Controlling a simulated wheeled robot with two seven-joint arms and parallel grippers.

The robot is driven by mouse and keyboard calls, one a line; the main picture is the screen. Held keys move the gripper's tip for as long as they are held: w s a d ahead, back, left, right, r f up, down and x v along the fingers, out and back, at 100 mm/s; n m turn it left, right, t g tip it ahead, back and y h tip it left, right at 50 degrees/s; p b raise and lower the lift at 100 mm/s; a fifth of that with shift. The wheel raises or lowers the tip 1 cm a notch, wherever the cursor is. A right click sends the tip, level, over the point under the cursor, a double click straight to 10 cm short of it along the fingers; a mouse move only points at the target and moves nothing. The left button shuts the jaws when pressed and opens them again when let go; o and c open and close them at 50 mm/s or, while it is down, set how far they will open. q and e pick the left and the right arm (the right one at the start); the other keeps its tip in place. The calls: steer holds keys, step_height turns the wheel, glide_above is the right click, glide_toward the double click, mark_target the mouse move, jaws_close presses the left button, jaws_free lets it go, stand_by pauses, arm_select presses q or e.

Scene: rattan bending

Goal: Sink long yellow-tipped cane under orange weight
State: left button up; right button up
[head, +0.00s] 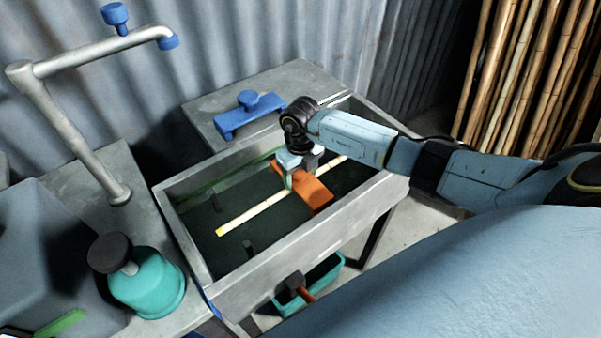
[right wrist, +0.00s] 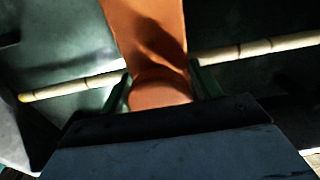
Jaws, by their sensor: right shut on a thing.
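The long pale cane (head: 262,212) with a yellow tip lies slantwise inside the metal trough (head: 186,242). Its yellow tip points to the lower left. The orange weight (head: 318,194) lies across the cane, which shows on both sides of it in the right wrist view (right wrist: 75,89). My right gripper (head: 291,178) is shut on the orange weight (right wrist: 146,30), with a finger on each side of its raised grip. I cannot tell whether the weight presses on the cane or is just above it. My left gripper is not in view.
A blue weight (head: 247,115) sits on the grey bench behind the trough. A pipe with blue taps (head: 75,62) and a teal canister (head: 148,285) stand at left. A teal bin (head: 322,279) with a mallet (head: 297,287) is below the trough's front.

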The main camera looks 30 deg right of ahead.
steer(key=shift+f+b, duration=1.55)
steer(key=shift+f, duration=0.45)
steer(key=o, duration=1.4)
steer(key=shift+r, duration=0.1)
steer(key=shift+o, duration=1.3)
